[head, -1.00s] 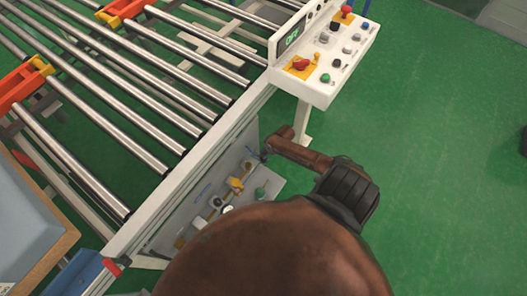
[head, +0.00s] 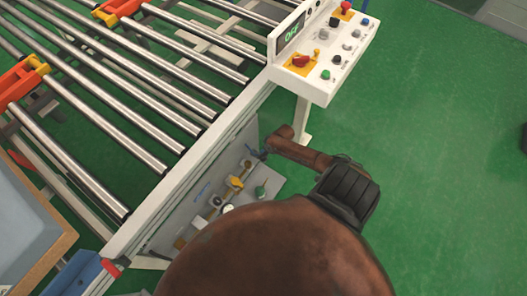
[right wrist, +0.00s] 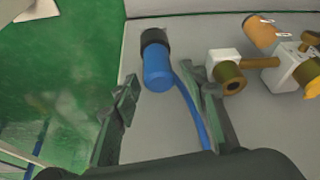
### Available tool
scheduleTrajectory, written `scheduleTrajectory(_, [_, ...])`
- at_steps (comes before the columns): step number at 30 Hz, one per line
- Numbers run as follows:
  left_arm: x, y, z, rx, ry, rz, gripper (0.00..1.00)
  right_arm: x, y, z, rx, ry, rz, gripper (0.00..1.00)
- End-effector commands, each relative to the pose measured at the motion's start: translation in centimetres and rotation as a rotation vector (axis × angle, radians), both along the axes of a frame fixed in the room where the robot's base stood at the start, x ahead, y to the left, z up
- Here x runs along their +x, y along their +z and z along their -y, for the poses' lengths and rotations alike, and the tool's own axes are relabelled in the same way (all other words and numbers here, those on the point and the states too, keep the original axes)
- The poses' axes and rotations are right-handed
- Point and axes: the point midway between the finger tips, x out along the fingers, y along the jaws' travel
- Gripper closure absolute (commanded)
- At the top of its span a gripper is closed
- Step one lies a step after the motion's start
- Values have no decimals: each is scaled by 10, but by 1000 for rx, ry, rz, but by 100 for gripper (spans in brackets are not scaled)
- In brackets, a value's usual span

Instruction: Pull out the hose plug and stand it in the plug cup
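A blue plug (right wrist: 158,70) with a black collar (right wrist: 154,37) sits at the grey panel in the right wrist view. A thin blue hose (right wrist: 191,110) runs down beside it. My right gripper (right wrist: 160,86) is open, with one finger on each side of the plug and visible gaps between. In the head view my right gripper (head: 262,154) is small and dark, close to the panel below the console. A bit of blue (head: 250,150) shows next to it. My left gripper is not in view. I cannot make out the plug cup.
The panel (head: 205,190) carries brass and white valve fittings (right wrist: 226,70) right of the plug. A white control console (head: 322,70) stands above it. A roller conveyor (head: 130,100) fills the upper left. The green floor (head: 440,150) at right is clear.

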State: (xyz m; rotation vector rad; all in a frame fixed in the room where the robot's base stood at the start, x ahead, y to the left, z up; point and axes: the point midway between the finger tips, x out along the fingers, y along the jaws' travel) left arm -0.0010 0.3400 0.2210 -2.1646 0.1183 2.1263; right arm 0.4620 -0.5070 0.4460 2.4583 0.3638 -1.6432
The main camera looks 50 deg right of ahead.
Motion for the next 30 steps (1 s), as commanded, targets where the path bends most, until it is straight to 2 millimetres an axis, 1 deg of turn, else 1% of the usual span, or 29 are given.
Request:
scheduleTrajectory(9, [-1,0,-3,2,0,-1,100,-1,1,0,0,0,-1,57])
scheduleTrajectory(14, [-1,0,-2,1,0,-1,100,-6,12,2,-1,0,0,57])
scheduleTrajectory(17, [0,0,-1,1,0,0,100,-12,26,4,-2,1,0,57])
scheduleTrajectory(24, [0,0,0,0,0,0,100,-29,71,10,-3,2,1,57])
scheduleTrajectory(30, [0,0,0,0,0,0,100,-40,99,13,-1,1,-1,57])
